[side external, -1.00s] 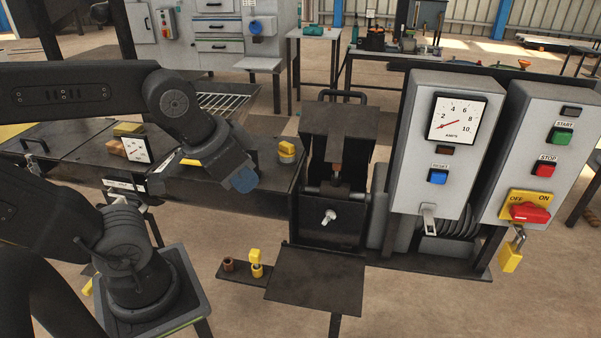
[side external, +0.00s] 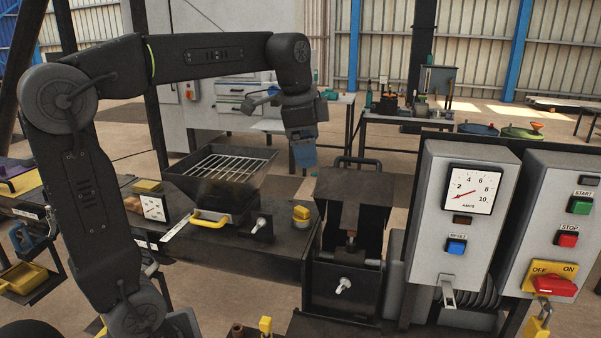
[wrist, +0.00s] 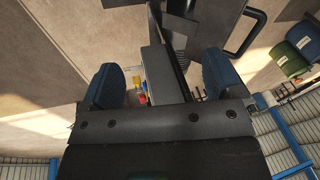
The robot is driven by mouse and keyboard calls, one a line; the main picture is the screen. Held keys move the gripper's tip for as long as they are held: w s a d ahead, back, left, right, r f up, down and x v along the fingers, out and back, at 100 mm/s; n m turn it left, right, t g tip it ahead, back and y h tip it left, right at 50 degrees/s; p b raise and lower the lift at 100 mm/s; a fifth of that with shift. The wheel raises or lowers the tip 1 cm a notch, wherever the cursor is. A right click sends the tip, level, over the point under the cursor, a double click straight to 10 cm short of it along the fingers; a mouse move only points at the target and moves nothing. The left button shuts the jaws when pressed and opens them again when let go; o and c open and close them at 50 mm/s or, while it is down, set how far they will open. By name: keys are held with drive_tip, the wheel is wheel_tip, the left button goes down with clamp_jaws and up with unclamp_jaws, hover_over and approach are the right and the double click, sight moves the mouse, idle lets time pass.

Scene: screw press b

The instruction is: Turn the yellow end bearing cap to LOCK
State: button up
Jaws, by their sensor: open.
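A yellow cap (side external: 302,213) on a round pale base sits at the right end of the black machine bed, left of the press; I take it for the end bearing cap. Its markings are too small to read. My gripper (side external: 304,156), with blue fingertips, points down in the air above the bed, above the cap in the side view and clear of it. In the wrist view my gripper (wrist: 160,82) is open, its two blue fingers well apart with nothing held between them. I cannot pick out the cap in the wrist view.
The dark press (side external: 345,235) with a top handle stands right of the cap. A grey gauge box (side external: 430,200) and a START/STOP box (side external: 520,235) stand further right. A black hopper with a grate (side external: 228,165) is left of the cap. A second yellow piece (side external: 265,325) stands low in front.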

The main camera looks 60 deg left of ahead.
drive_tip(key=w+a+f+m+g, duration=0.2)
drive_tip(key=w+a+m, duration=0.2)
drive_tip(key=w+a, duration=0.45)
drive_tip(key=m, duration=0.4)
hover_over(300, 208)
wheel_tip(300, 208, down, 4)
drive_tip(key=shift+g+h, duration=0.4)
wheel_tip(300, 208, down, 24)
drive_tip(key=shift+r, duration=0.2)
